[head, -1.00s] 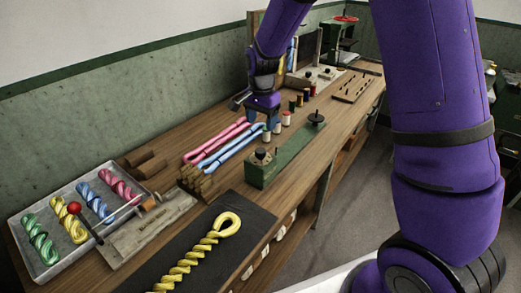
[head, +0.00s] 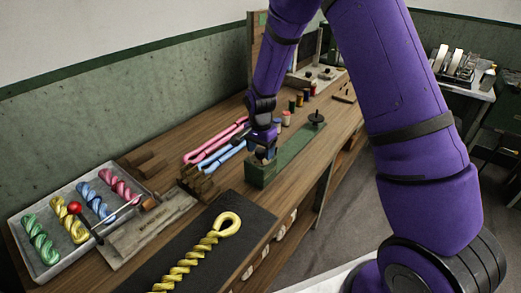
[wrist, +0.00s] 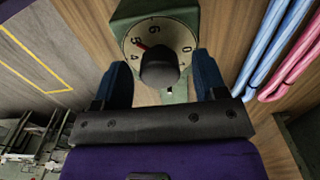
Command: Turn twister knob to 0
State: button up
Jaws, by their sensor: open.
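The twister is a long green box (head: 292,149) on the bench, with a dark upright post (head: 316,120) at its far end. In the wrist view its pale round dial (wrist: 182,36) carries black numerals and a red mark at upper left of the dark knob (wrist: 159,68). I cannot read surely which numeral the red mark meets. My gripper (head: 264,155) is over the near end of the twister and mostly hides the knob in the head view. In the wrist view my gripper (wrist: 161,70) is open, with one blue finger on each side of the knob; contact cannot be told.
Pink skeins (head: 215,142) and blue skeins (head: 222,157) lie just left of the twister. A stack of brown bobbins (head: 197,184), a dark mat (head: 190,240) with a yellow twisted skein, and a tray (head: 22,222) of coloured skeins lie nearer. Thread spools stand behind.

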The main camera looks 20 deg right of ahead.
jog(key=c, duration=0.9)
